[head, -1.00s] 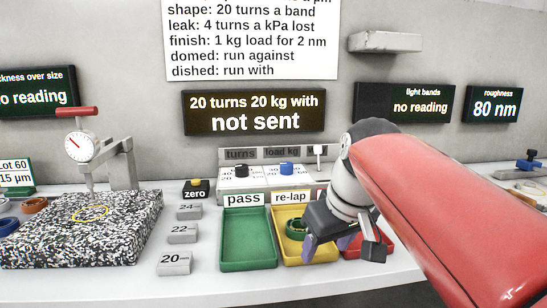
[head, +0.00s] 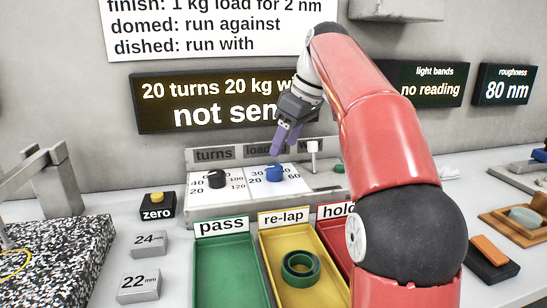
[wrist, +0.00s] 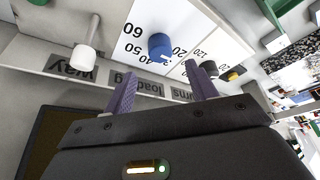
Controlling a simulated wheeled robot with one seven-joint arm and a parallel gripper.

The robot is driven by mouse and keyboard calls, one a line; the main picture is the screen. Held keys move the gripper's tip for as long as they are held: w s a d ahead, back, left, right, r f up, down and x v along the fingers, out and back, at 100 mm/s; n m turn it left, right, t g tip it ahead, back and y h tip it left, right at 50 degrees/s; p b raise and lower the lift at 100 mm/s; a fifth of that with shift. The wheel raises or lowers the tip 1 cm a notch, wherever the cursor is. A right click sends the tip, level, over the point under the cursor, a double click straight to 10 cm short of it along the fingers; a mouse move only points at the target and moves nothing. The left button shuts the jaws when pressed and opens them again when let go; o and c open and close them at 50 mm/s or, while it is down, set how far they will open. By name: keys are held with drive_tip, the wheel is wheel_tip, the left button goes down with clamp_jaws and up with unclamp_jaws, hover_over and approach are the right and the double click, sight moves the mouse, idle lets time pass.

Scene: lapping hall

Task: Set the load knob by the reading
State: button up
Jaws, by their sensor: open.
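The blue load knob (head: 274,173) stands on the white dial panel, under the "load kg" label. It also shows in the wrist view (wrist: 160,46), beyond and roughly between my fingertips. My gripper (head: 286,140) is open and empty, held just above the load knob and apart from it. The black turns knob (head: 216,179) is to its left, and a white-tipped lever (head: 313,148) is to its right. The roughness display (head: 507,86) reads 80 nm. The large display (head: 160,100) shows "20 turns 20 kg" and "not sent", partly covered by my arm.
Green pass (head: 228,235), yellow re-lap (head: 270,240) and red hold trays stand in front of the panel. A dark green ring (head: 301,268) lies in the re-lap tray. A wall sign (head: 225,20) reads "finish: 1 kg load for 2 nm". Gauge blocks (head: 149,243) lie left.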

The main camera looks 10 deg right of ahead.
sight(275, 166)
drive_tip(key=x, duration=0.6)
drive_tip(key=shift+a+f, duration=0.1)
drive_tip(key=shift+f, duration=0.1)
drive_tip(key=c, duration=1)
